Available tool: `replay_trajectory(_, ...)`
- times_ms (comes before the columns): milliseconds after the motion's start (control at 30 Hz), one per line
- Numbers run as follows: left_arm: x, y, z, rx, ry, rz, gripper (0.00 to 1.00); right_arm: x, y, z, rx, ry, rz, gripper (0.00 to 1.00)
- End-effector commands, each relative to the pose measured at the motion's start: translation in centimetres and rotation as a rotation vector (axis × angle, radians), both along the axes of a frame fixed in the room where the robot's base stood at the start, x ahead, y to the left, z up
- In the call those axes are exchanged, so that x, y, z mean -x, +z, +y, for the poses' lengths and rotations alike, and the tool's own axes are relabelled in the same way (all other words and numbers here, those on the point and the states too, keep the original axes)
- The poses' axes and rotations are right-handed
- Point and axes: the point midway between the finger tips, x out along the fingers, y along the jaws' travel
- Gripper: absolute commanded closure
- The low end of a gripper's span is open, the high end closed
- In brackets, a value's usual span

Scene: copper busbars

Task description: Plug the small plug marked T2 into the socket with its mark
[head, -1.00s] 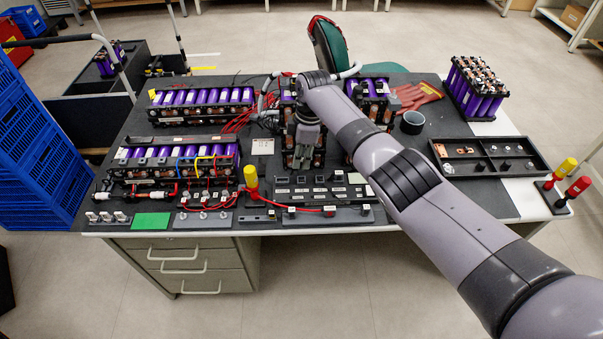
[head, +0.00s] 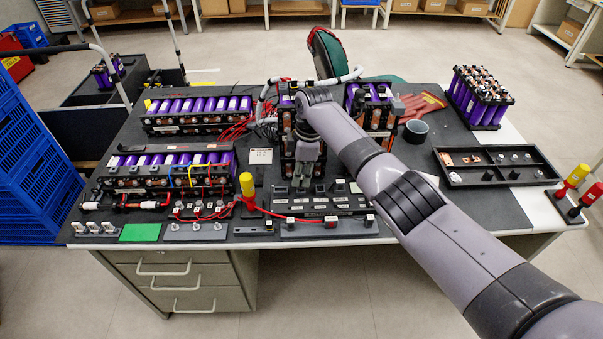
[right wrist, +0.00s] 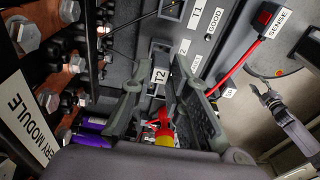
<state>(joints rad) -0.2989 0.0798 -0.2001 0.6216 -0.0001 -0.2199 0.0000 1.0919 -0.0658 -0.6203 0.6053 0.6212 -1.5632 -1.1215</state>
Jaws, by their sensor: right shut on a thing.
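My right gripper (head: 305,172) is low over the labelled socket strip (head: 345,206) at the desk's front middle. In the right wrist view my right gripper (right wrist: 160,98) is shut on the small plug marked T2 (right wrist: 159,75), whose white label shows between the fingers. A white T1 label (right wrist: 195,18) is on the strip beyond it. A partly covered label ending in 2 (right wrist: 184,47) is beside the plug. I cannot tell whether the plug touches the strip. A grey jointed part at the right wrist view's right edge looks like my left gripper (right wrist: 270,98); its jaws are unclear.
Battery modules with purple cells (head: 170,170) stand left and behind the gripper. A black tray (head: 500,181) is at the right. The desk's front edge is close.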

Motion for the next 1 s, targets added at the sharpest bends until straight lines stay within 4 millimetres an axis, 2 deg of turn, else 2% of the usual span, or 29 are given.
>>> replay_trajectory(1000, 0.28, -0.03, 0.02, 0.000, 0.000, 0.004, 0.60, -0.03, -0.45, -0.01, 0.000, 0.000, 0.000, 1.00)
